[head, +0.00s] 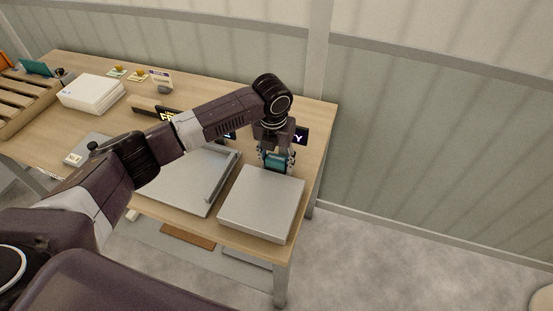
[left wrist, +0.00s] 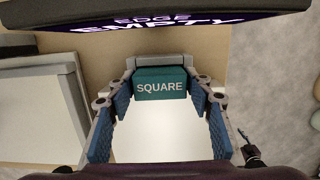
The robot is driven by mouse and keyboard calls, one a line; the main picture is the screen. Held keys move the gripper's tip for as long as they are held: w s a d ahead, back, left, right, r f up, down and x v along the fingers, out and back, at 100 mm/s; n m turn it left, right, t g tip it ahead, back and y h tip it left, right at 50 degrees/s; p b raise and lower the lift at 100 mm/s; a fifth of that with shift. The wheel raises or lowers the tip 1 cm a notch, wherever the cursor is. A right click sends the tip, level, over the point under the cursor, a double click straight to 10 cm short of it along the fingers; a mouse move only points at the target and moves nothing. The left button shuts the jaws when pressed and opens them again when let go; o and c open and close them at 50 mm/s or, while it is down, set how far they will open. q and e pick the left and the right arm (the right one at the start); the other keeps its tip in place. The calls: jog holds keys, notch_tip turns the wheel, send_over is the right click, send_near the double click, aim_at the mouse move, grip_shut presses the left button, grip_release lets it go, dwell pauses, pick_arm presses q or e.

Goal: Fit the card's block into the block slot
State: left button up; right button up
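A teal block marked SQUARE (left wrist: 160,84) sits between the fingertips of my left gripper (left wrist: 160,92). In the head view the left gripper (head: 276,160) points down at the table's right end, with the teal block (head: 276,163) between its blue pads. The pads flank the block closely and look shut on it. A grey bar-like part (left wrist: 158,61) shows just behind the block; no slot opening can be made out. A dark display (left wrist: 165,19) behind reads EDGE EMPTY.
A silver flat box (head: 262,200) stands just in front of the left gripper. A grey tray with a bar (head: 185,187) lies to its left. White box (head: 92,92), small cards (head: 160,77) and wooden crate (head: 25,98) are farther left. A wall stands behind the table (head: 210,90).

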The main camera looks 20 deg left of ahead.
pick_arm(q)
jog(key=shift+o, duration=1.1)
jog(key=shift+r, duration=0.2)
notch_tip(320, 180, up, 12)
jog(key=s+b, duration=0.1)
jog(key=b, duration=0.1)
jog(key=shift+s, duration=0.25)
jog(key=shift+f, duration=0.1)
